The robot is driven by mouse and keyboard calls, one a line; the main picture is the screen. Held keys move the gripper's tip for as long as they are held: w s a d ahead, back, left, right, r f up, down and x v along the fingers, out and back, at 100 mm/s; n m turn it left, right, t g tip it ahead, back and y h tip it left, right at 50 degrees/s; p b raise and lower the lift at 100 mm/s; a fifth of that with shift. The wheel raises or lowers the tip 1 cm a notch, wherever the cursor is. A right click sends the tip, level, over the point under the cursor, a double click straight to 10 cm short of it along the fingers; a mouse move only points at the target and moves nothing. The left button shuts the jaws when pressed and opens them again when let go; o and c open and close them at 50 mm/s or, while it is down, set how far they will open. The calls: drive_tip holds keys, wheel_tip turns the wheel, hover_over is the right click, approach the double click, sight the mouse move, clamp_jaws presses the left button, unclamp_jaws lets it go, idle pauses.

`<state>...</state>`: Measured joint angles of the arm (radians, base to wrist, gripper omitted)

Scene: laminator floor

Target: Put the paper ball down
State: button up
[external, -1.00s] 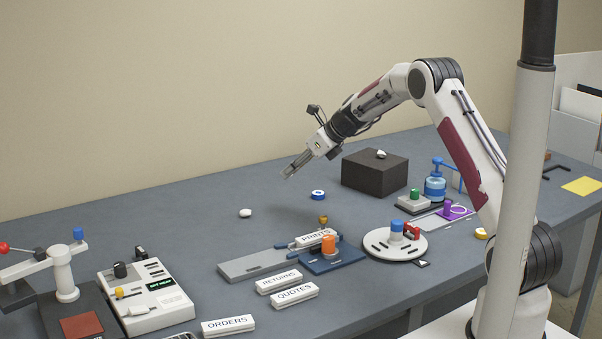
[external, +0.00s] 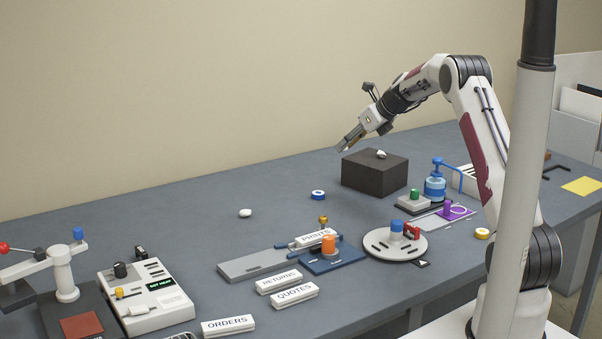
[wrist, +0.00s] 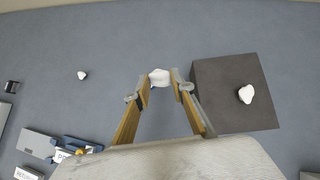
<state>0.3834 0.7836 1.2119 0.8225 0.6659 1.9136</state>
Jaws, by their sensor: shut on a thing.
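My gripper (external: 344,146) is in the air above the table, just left of the dark box in the external view. In the wrist view my gripper (wrist: 160,82) is shut on a white paper ball (wrist: 159,77) between its fingertips. A second white paper ball (external: 381,154) lies on top of the dark box (external: 372,177); it also shows in the wrist view (wrist: 246,94). A third white ball (external: 245,213) lies on the open table and shows at left in the wrist view (wrist: 82,75).
A round white plate (external: 395,244) and several label blocks, one being RETURNS (external: 279,281), lie nearer. The table's back left (external: 150,215) is clear.

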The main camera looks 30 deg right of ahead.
wheel_tip(320, 180, up, 4)
drive_tip(key=r+m+h, duration=0.1)
drive_tip(key=m+h, duration=0.1)
hover_over(379, 163)
drive_tip(key=s, duration=0.3)
drive_tip(key=shift+s+d+f, duration=0.1)
drive_tip(key=shift+s, duration=0.05)
drive_tip(key=shift+f, duration=0.1)
drive_tip(key=shift+f, duration=3.05)
drive_tip(key=shift+f, duration=1.9)
drive_tip(key=shift+f, duration=0.15)
